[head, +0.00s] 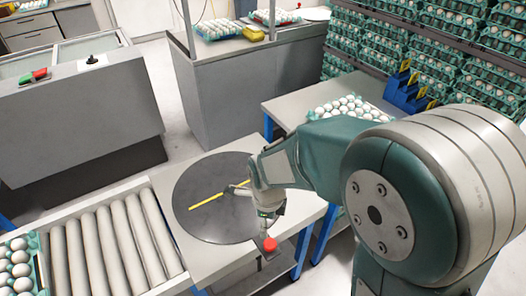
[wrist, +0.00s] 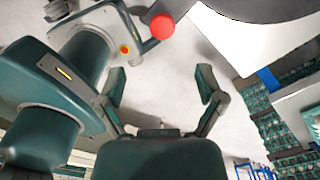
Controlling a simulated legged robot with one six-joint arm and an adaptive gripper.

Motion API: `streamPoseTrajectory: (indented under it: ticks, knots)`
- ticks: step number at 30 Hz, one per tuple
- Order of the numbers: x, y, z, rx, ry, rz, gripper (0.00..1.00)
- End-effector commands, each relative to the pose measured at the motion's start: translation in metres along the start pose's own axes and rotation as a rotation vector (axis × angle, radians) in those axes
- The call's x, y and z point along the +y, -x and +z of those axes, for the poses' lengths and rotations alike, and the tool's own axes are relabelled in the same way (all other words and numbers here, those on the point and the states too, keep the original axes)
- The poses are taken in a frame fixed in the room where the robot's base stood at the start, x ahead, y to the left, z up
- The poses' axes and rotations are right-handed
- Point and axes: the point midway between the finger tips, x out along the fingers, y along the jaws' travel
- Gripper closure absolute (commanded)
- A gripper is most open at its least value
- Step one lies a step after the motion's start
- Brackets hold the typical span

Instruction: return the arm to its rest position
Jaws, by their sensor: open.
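My arm (head: 322,150) reaches in from the right in the head view. Its wrist end hangs beside the right edge of a dark round disc (head: 205,222) with a yellow bar (head: 206,201). In the wrist view my gripper (wrist: 161,86) has its two fingers spread apart. Only pale floor shows between them, so it is empty. A red button (head: 270,244) sits just below the wrist end in the head view. It also shows beyond the fingers in the wrist view (wrist: 162,27). The fingers are hard to make out in the head view.
A roller conveyor (head: 110,245) with an egg tray (head: 17,270) lies left of the disc. Another egg tray (head: 350,108) sits on a table behind my arm. Stacked egg trays (head: 440,60) stand at the back right. Open floor lies between the grey counters.

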Motion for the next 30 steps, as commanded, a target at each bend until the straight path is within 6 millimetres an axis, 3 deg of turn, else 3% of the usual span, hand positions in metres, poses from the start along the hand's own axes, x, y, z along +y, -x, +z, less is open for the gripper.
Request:
streamPoseTrajectory:
  ticks: [4, 8, 18, 30]
  knots:
    - [-0.001, 0.003, -0.001, -0.003, 0.014, -0.005, 0.12]
    - [-0.002, 0.023, -0.012, -0.023, 0.135, -0.039, 0.12]
    - [0.009, 0.101, -0.065, -0.024, 0.732, -0.213, 0.12]
    - [0.048, 0.166, -0.126, 0.163, 1.433, -0.406, 0.12]
